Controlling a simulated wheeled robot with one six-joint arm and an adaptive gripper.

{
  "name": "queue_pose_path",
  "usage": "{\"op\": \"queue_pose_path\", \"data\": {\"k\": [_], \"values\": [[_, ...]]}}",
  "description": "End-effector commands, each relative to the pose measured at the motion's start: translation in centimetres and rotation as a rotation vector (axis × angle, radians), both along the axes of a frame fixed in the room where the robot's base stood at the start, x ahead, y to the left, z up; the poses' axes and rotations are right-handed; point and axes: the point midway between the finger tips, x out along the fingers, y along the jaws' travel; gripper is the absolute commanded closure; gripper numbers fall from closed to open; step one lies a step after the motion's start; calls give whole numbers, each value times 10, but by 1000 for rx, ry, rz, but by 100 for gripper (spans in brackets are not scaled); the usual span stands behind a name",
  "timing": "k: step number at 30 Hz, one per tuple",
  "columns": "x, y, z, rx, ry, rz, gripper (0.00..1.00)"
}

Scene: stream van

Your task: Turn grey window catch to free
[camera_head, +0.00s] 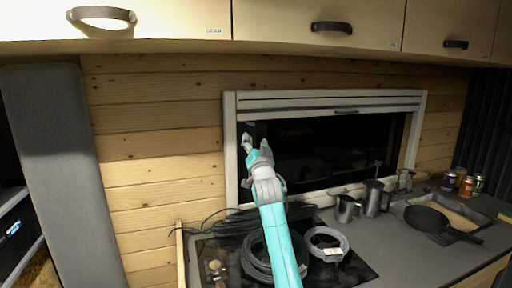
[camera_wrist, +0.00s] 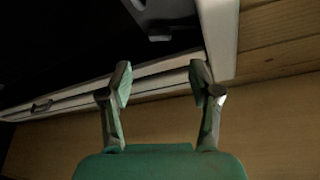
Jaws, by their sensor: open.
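A dark grey fitting (camera_wrist: 158,18), which looks like the window catch, shows at the top edge of the wrist view. It lies against the dark window pane near the pale window frame (camera_wrist: 219,35) and is cut off by the picture edge, so I cannot tell how it is turned. My gripper (camera_head: 256,146) is open and empty at the left side of the window (camera_head: 320,150). In the wrist view its two fingertips (camera_wrist: 160,77) stand apart, with the fitting beyond them. I cannot make out the catch clearly in the head view.
Coiled cables (camera_head: 262,262) lie on the dark hob below the window. Metal jugs (camera_head: 373,198) stand on the worktop to the right, with a black pan (camera_head: 428,219) and several cans beyond. Overhead cupboards (camera_head: 280,20) run along the top. A grey upright panel (camera_head: 55,170) stands left.

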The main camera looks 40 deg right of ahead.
Motion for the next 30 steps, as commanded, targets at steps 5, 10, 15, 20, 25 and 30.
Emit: {"op": "queue_pose_path", "data": {"k": [5, 10, 15, 20, 25, 30], "values": [[-13, 6, -6, 0, 1, 0, 38], [-17, 8, -7, -1, 0, -1, 38], [-17, 8, -7, -1, 0, 0, 38], [-9, 3, -7, 0, 2, -1, 38], [-3, -1, -4, -1, 0, -1, 38], [14, -9, 3, -1, 1, -2, 38]]}}
